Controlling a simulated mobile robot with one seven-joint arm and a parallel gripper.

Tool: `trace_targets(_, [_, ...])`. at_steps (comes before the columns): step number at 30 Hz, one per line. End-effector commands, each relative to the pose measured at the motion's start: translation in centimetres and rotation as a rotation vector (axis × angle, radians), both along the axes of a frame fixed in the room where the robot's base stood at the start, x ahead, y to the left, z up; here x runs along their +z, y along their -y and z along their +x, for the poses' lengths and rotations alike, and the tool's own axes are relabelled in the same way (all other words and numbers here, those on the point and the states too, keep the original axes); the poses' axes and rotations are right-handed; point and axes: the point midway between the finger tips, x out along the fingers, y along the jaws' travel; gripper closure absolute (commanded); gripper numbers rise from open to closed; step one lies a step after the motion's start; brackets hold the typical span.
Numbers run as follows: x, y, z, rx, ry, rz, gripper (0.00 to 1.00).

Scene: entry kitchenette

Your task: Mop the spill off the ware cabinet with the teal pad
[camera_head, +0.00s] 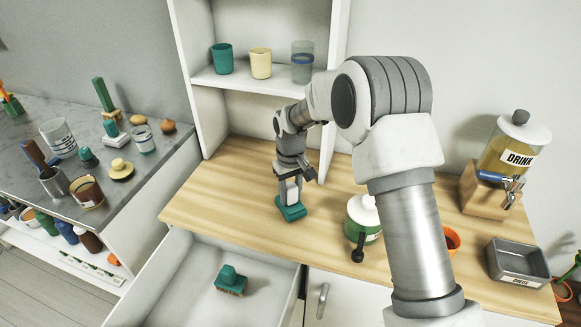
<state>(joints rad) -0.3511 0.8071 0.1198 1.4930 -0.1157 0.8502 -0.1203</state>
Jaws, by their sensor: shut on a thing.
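The teal pad (291,211) is at the wooden top of the ware cabinet (222,190), left of the middle. My gripper (291,182) points down above it and is shut on its pale upper part. The pad looks to be on or just over the wood; I cannot tell whether it touches. I cannot make out a spill on the visible wood. My arm hides part of the top to the right and behind.
An open drawer (190,284) in front holds a teal brush (231,280). A green-and-white jar (362,218), an orange bowl (452,239), a grey tray (517,262) and a drink dispenser (508,150) stand on the right. Shelves (240,78) with cups rise behind.

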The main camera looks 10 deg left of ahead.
Motion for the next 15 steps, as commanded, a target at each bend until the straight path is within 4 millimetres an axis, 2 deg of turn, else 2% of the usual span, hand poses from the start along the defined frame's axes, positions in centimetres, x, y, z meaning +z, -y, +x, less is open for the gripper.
trace_targets(1, [2.0,0.0,0.1,0.000,0.005,0.003,1.00])
trace_targets(15, [6.1,0.5,-0.2,-0.004,0.002,0.001,1.00])
